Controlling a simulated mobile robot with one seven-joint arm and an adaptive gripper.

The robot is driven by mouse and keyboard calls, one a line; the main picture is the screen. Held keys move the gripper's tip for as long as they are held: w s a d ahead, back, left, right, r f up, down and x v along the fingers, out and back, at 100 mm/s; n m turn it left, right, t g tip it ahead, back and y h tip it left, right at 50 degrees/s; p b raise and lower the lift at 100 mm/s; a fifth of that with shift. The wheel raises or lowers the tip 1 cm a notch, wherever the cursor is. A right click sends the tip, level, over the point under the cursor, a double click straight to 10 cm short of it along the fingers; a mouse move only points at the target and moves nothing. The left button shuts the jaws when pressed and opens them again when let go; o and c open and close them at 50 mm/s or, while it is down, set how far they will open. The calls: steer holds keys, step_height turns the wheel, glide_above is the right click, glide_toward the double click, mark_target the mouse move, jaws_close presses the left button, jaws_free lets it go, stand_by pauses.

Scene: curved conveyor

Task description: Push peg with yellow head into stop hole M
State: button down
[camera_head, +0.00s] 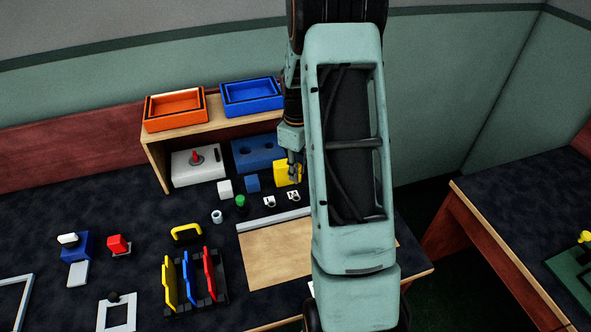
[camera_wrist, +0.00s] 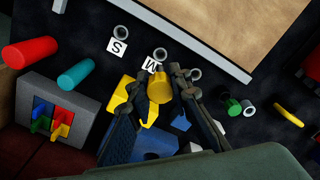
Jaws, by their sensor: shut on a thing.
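My gripper (camera_wrist: 163,78) is shut on the yellow-headed peg. The peg's round yellow head (camera_wrist: 160,88) shows between the fingertips in the wrist view; its shaft is mostly hidden. The white M label (camera_wrist: 152,65) lies just beyond the fingertips, with a grey ring-shaped stop hole (camera_wrist: 160,54) beside it. I cannot tell whether the peg touches a hole. The S label (camera_wrist: 117,46) and its ring (camera_wrist: 122,32) lie farther up and left. In the head view my gripper (camera_head: 293,172) is partly hidden by my arm, near a yellow block (camera_head: 283,178).
The yellow block (camera_wrist: 122,92) sits close beside one finger. A bare wooden board (camera_head: 270,255) lies in front.

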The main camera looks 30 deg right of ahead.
steer(key=shift+f+b, duration=2.1)
steer(key=shift+f, duration=0.8)
steer(key=shift+f+b, duration=1.3)
steer(key=shift+f, duration=0.45)
steer(key=c, duration=1.7)
jaws_free()
steer(key=shift+r, duration=0.15)
step_height(320, 180, up, 12)
steer(key=shift+f, duration=0.1)
